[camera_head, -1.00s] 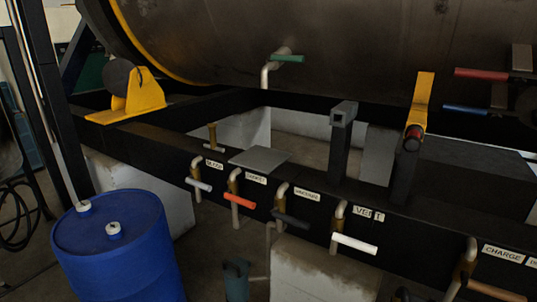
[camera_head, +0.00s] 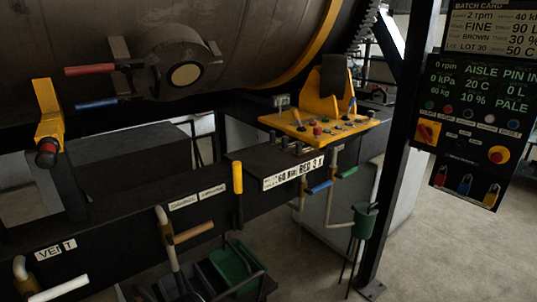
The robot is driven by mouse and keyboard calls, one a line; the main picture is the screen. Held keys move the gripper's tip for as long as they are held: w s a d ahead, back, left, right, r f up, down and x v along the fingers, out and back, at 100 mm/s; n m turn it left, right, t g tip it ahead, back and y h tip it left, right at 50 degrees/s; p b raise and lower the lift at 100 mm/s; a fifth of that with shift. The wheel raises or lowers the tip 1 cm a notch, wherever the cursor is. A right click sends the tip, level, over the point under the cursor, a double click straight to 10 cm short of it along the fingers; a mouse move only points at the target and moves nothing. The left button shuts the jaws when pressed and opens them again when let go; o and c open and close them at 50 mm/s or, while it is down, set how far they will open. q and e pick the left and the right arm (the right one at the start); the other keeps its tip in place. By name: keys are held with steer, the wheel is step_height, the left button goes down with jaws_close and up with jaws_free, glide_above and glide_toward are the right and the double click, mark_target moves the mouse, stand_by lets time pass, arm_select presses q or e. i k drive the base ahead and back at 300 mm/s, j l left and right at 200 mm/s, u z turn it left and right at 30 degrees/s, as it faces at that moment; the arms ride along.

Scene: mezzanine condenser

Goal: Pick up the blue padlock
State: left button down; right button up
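The blue padlock (camera_head: 465,184) hangs at the bottom of the dark control panel (camera_head: 475,128) at the right of the head view. It is in the middle of a short row. A red padlock (camera_head: 441,175) hangs to its left and a yellow padlock (camera_head: 491,196) to its right. The padlocks are small, and their shackles are hard to make out. Neither of my grippers shows in the view.
A dark post (camera_head: 400,150) stands just left of the panel. A yellow bracket plate (camera_head: 320,125) with small items sits on the black frame beam (camera_head: 130,215). Valve handles stick out from the beam. A green bin (camera_head: 235,265) stands below. Concrete floor (camera_head: 450,245) is clear below the panel.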

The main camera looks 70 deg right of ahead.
mark_target(464, 189)
steer(key=z, duration=3.75)
steer(key=i+z, duration=0.25)
steer(key=i, duration=0.65)
steer(key=i+j+z, duration=0.25)
steer(key=i, duration=0.7)
steer(key=l, duration=0.1)
